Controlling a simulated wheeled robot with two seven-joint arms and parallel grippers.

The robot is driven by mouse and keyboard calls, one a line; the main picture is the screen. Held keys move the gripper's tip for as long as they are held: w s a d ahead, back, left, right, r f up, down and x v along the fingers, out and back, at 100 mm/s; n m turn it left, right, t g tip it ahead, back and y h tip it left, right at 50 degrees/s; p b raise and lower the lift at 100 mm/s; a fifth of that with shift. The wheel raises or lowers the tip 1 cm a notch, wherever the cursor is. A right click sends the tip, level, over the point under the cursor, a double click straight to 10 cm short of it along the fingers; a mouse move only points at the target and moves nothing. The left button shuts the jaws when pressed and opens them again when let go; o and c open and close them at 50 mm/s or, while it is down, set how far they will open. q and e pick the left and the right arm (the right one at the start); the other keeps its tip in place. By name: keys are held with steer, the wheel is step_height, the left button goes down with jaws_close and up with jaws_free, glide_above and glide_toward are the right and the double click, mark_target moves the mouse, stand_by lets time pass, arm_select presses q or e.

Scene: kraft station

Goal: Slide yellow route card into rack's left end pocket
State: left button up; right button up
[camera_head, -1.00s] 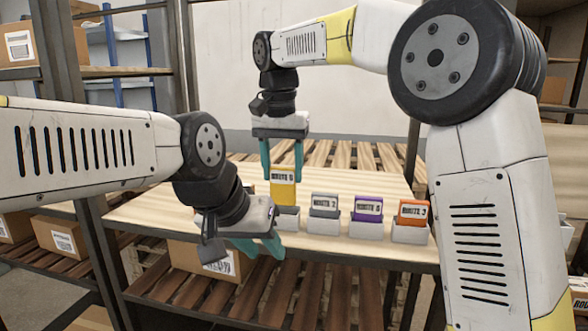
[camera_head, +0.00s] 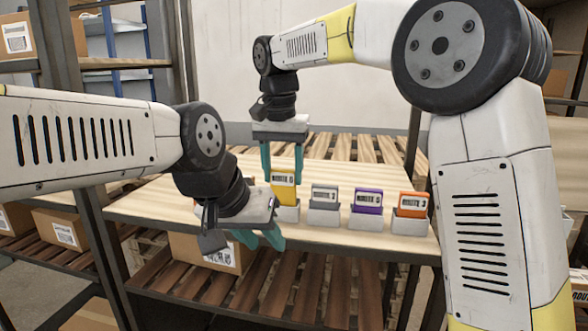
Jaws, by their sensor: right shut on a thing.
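The yellow route card (camera_head: 284,194) stands upright at the left end of the rack. My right gripper (camera_head: 282,176) is shut on its upper part, with a teal finger on either side. The card's lower edge is hidden at the rack's left end pocket (camera_head: 289,214) and seems to be inside it. Grey (camera_head: 324,194), purple (camera_head: 368,203) and orange (camera_head: 413,204) cards stand in the other pockets to the right. My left gripper (camera_head: 260,238) is empty, its fingers apart, in front of the table edge, lower left of the card.
The rack stands near the front edge of a light wooden table (camera_head: 150,205). A slatted shelf (camera_head: 240,287) with a cardboard box (camera_head: 200,250) lies below. My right forearm fills the right side. The table is clear behind the rack.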

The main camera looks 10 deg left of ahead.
steer(key=shift+f, duration=0.9)
stand_by(0.4)
steer(key=o, duration=1.4)
